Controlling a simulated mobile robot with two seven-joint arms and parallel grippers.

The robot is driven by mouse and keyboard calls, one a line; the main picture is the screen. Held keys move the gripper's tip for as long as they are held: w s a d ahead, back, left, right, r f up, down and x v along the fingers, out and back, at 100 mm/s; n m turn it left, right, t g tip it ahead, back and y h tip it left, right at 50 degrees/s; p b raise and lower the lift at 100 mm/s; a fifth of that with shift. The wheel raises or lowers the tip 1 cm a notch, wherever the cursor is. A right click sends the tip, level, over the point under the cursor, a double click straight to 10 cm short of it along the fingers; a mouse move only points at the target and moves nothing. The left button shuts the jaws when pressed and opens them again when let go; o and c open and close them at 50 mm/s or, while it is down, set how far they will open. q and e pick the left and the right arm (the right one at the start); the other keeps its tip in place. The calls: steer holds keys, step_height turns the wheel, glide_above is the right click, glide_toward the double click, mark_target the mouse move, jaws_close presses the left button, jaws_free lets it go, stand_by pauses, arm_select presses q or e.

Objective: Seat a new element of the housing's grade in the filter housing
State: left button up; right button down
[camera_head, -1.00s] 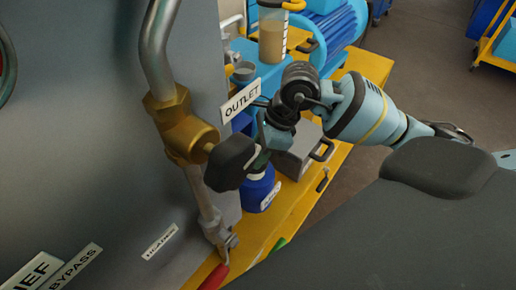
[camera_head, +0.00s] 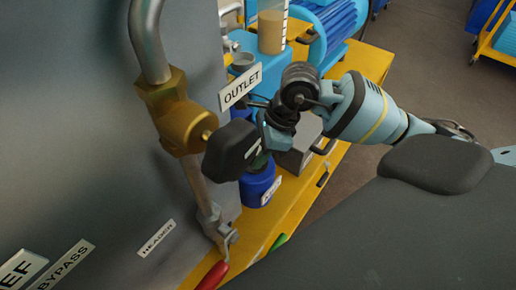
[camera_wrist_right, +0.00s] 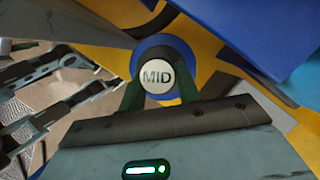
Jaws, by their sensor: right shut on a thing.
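My right gripper (camera_head: 261,160) reaches in from the right, partly behind a black knob. Its dark green fingers, clearer in the wrist view (camera_wrist_right: 160,92), are shut on a blue round element (camera_head: 257,187). The element's white top disc reads MID in the wrist view (camera_wrist_right: 157,76), with a blue ring around it. It is upright over the yellow bench; I cannot tell whether its base touches. A white label on its side is too small to read. I cannot identify a filter housing for certain, nor see its grade. My left gripper does not show clearly.
The grey panel (camera_head: 75,140) carries a pipe with a brass valve (camera_head: 178,113) and the black knob (camera_head: 232,150), close to my right gripper. An OUTLET label (camera_head: 240,87), a clear vessel of tan liquid (camera_head: 272,32) and a grey box (camera_head: 298,152) stand around the yellow bench (camera_head: 365,65).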

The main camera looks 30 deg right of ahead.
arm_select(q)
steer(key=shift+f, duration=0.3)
arm_select(e)
steer(key=shift+f, duration=0.45)
steer(key=c, duration=0.9)
jaws_free()
steer(key=v, duration=0.3)
steer(key=shift+r, duration=0.2)
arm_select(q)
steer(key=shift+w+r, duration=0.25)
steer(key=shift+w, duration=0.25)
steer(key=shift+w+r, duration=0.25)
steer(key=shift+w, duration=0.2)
arm_select(e)
steer(key=v, duration=0.4)
steer(key=shift+d+r, duration=0.1)
steer(key=shift+r, duration=0.15)
